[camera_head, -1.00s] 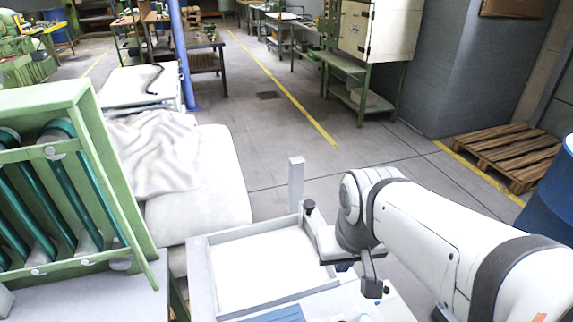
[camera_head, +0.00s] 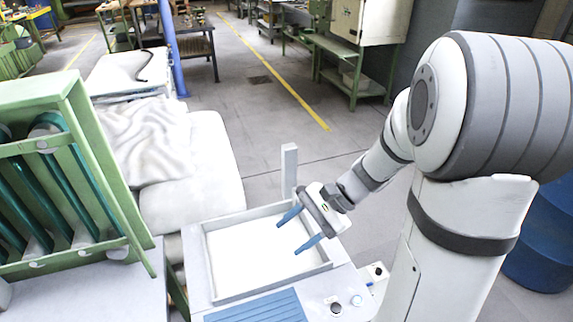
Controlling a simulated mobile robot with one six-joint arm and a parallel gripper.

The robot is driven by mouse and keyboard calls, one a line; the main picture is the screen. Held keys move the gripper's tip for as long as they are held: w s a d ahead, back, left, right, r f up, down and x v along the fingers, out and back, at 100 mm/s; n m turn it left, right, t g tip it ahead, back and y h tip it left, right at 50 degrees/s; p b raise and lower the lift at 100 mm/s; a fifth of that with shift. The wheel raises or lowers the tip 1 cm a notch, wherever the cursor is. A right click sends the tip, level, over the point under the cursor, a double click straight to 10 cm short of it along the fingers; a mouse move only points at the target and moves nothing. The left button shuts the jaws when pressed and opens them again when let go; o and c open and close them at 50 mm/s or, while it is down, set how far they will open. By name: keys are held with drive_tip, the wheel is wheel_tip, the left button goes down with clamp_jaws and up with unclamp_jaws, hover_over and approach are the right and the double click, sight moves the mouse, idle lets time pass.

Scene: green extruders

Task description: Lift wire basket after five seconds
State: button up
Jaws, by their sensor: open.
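My gripper (camera_head: 291,232) is open and empty. Its two blue fingers point down and left over the right part of a white shallow tray (camera_head: 207,262) with a raised rim. I cannot tell the exact height of the fingertips above the tray floor. The tray looks empty. No wire basket can be made out in this view.
A green frame with teal tubes (camera_head: 60,190) stands at the left on a grey surface. A blue ribbed panel (camera_head: 255,308) lies in front of the tray. A thin grey post (camera_head: 289,172) rises behind the tray. A blue barrel (camera_head: 540,240) stands at the right.

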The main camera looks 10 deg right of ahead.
drive_tip(key=w+d+f+m+t+y+p, duration=0.1)
drive_tip(key=w+d+f+m+t+y, duration=0.2)
drive_tip(key=w+d+m+t, duration=0.35)
drive_tip(key=w+d+f+m+t+y, duration=0.25)
drive_tip(key=w+d+m+t, duration=0.2)
drive_tip(key=w+m, duration=0.4)
drive_tip(key=p+x, duration=0.2)
drive_tip(key=x, duration=0.6)
drive_tip(key=shift+w+a+f+n, duration=0.2)
drive_tip(key=shift+w+f+n, duration=0.05)
drive_tip(key=shift+n, duration=0.15)
drive_tip(key=shift+h, duration=0.25)
drive_tip(key=shift+c, duration=0.3)
clamp_jaws()
